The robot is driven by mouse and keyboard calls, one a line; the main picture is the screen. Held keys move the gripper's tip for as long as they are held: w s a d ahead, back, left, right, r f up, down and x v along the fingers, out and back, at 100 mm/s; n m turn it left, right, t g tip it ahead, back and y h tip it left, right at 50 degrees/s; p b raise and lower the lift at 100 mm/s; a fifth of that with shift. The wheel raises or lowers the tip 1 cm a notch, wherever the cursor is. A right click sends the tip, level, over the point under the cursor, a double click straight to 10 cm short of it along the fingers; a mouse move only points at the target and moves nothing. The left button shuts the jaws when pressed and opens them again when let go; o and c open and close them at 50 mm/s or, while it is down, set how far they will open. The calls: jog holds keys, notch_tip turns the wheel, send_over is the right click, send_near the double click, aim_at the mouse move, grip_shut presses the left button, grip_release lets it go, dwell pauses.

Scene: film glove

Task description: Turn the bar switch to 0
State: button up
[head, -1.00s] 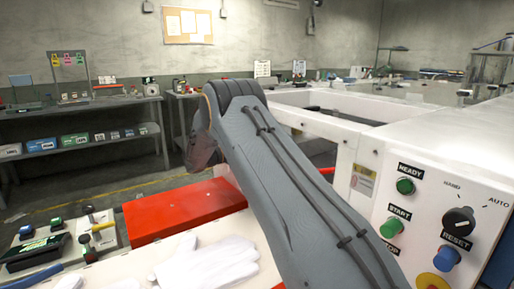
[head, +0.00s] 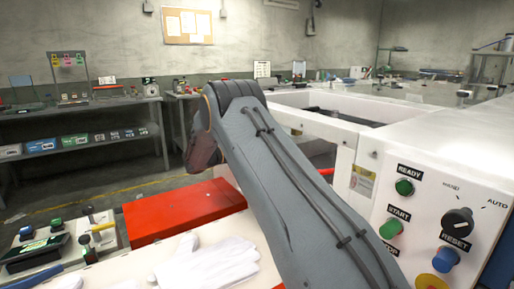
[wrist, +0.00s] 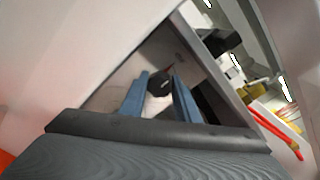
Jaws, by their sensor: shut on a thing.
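In the wrist view, a small dark knob (wrist: 159,82), which I take to be the bar switch, sits on a pale surface between two panels. The two blue fingers of my gripper (wrist: 160,92) reach in from both sides of it and are shut on it. Its pointer direction and any 0 mark are too small to read. In the head view my grey arm crosses the middle, and my gripper and this switch are out of sight.
A white panel at right carries a black HAND/AUTO selector (head: 458,222), green buttons, a blue RESET button (head: 446,258) and a yellow one. A red block (head: 185,210) and white gloves (head: 215,262) lie on the bench at lower left. Shelves stand behind.

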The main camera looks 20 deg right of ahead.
jog(key=shift+w+a+r, duration=0.1)
jog(key=o, duration=1)
jog(key=shift+o, duration=0.2)
jog(key=s+a+b, duration=0.1)
jog(key=a, duration=0.6)
jog(key=shift+s+a, duration=0.3)
